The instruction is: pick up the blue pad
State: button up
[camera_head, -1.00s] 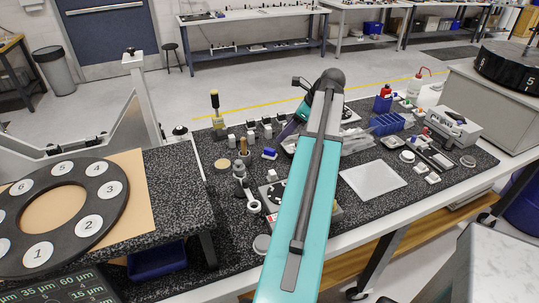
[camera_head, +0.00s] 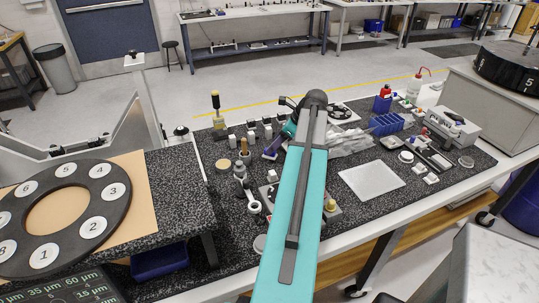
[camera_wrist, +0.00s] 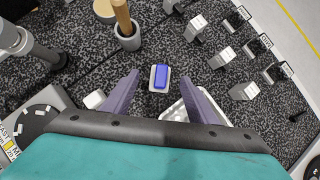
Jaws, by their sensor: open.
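The blue pad (camera_wrist: 161,77) sits on a small whitish base on the speckled black bench top, near the middle of the wrist view. My gripper (camera_wrist: 166,84) is open, with its two purple-grey fingers spread to the left and right below the pad in that view. The fingers hold nothing. In the head view my gripper (camera_head: 272,152) is partly hidden by my teal arm, and the pad cannot be made out there.
A wooden-handled tool in a grey cup (camera_wrist: 127,37) stands left of the pad. Several small grey blocks (camera_wrist: 222,58) lie to its right. A white tray (camera_wrist: 186,108) is close by the right finger. A flat pale plate (camera_head: 371,180) lies farther right.

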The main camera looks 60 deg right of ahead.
jog(key=shift+f, duration=0.1)
jog(key=shift+p+x, duration=1.25)
jog(key=shift+x, duration=1.3)
jog(key=shift+d, duration=0.1)
jog(key=c, duration=1.2)
jog(key=shift+r+b, duration=1.5)
jog(key=shift+r, duration=3.55)
